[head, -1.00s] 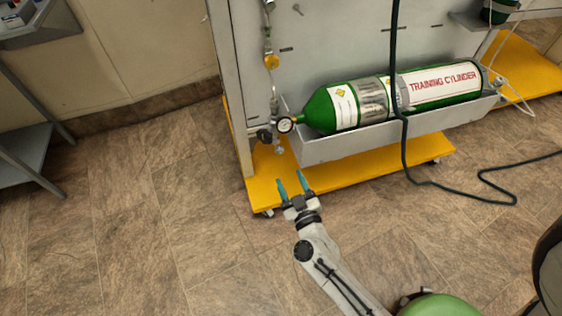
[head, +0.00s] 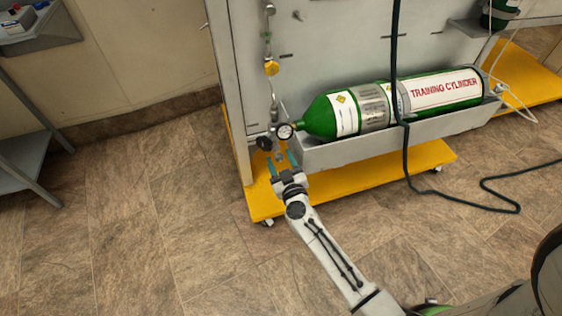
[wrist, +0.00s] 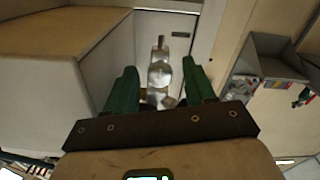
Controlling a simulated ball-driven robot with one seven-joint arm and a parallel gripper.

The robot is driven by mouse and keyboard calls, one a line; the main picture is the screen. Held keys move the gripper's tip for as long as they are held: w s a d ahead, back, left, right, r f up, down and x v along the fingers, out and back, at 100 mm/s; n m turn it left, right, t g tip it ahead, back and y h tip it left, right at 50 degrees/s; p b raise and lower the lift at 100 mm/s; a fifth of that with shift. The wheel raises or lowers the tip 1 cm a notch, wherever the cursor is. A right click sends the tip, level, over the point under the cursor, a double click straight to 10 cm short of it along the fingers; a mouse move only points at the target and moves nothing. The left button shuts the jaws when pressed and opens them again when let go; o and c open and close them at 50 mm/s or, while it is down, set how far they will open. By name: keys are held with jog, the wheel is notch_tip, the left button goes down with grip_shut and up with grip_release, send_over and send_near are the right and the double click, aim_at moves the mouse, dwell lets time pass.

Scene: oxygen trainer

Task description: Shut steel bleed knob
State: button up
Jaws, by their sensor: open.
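The steel bleed knob (head: 280,157) is a small silver piece low on the pipework, below the pressure gauge (head: 285,131). My gripper (head: 281,161) is open, its two teal fingers pointing up at the knob from below. In the wrist view, a shiny silver fitting (wrist: 159,75) appears between the open fingers of my gripper (wrist: 160,70). It looks like the knob with its stem. I see a gap on both sides of it; I cannot tell how deep it sits between the fingers.
A black knob (head: 263,142) sits just left of the gauge, and a yellow valve (head: 271,67) is higher up. The green training cylinder (head: 320,116) lies in a grey tray (head: 365,143) to the right. A dark hose (head: 405,95) hangs in front.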

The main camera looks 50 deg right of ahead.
grip_shut()
dwell(0.5)
